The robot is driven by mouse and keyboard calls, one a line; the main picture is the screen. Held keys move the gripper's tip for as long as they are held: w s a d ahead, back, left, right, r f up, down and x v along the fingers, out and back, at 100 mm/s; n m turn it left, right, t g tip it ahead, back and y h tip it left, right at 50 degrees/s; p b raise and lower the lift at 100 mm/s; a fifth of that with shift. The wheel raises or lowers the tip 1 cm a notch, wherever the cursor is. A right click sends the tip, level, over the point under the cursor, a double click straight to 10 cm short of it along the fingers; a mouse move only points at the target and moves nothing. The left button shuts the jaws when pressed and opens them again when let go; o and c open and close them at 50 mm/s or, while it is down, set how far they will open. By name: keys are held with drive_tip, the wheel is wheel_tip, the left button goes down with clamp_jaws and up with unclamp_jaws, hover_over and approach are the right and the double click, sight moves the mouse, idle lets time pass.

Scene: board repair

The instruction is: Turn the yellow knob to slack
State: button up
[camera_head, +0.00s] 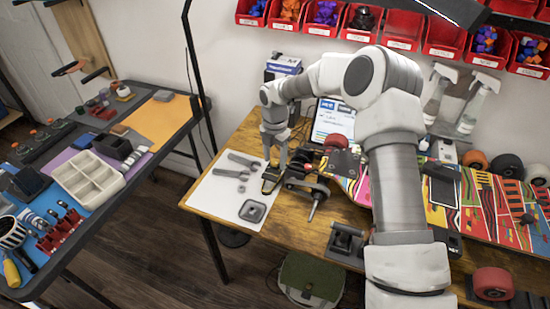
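My arm reaches over the wooden workbench (247,132), and my gripper (271,178) points down at the right edge of a white mat (222,207). A small yellowish part shows at the gripper's tips; I cannot tell whether it is the yellow knob or whether the gripper touches it. No other clear yellow knob shows on the bench. A dark metal skateboard truck (308,180) with an axle sits just right of the gripper. The fingers are too small and dark to tell if they are open or shut.
Grey tools (243,161) and a square grey part (252,211) lie on the mat. A colourful skateboard deck (480,215) lies at the right. A red wheel (336,141) is behind the truck. A tool-covered side table (165,118) stands left across a floor gap.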

clamp_jaws()
idle(0.3)
drive_tip(key=m, duration=0.4)
drive_tip(key=m+b, duration=0.1)
drive_tip(key=m, duration=0.3)
drive_tip(key=shift+m, duration=0.3)
drive_tip(key=m, duration=0.4)
drive_tip(key=shift+m+b, duration=0.35)
drive_tip(key=shift+m, duration=1.45)
